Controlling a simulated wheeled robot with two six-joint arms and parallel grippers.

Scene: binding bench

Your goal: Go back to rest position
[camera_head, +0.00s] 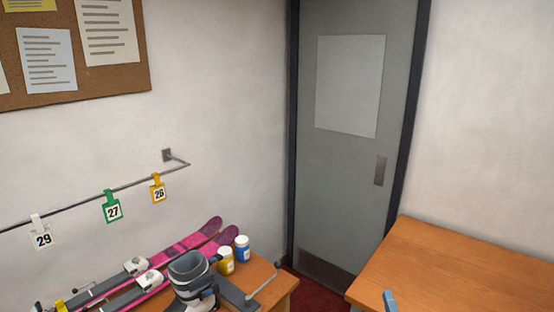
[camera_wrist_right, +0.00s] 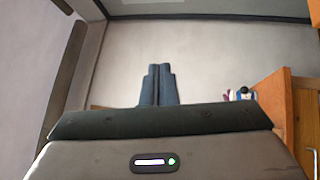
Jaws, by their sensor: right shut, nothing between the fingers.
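My right gripper (camera_head: 389,297) shows only as a small blue-grey tip at the bottom edge of the head view, in front of the wooden table on the right. In the right wrist view its two fingers (camera_wrist_right: 160,79) lie side by side, shut, with nothing held between them. Pale wall or floor shows beyond the fingertips. My left gripper is in neither view.
A wooden table (camera_head: 450,262) stands at the right, its top bare where visible. A bench (camera_head: 284,287) at the lower left carries pink skis (camera_head: 200,238), a grey boot (camera_head: 190,275) and two jars. A tag rail (camera_head: 80,203) juts from the wall. A grey door (camera_head: 345,170) is closed.

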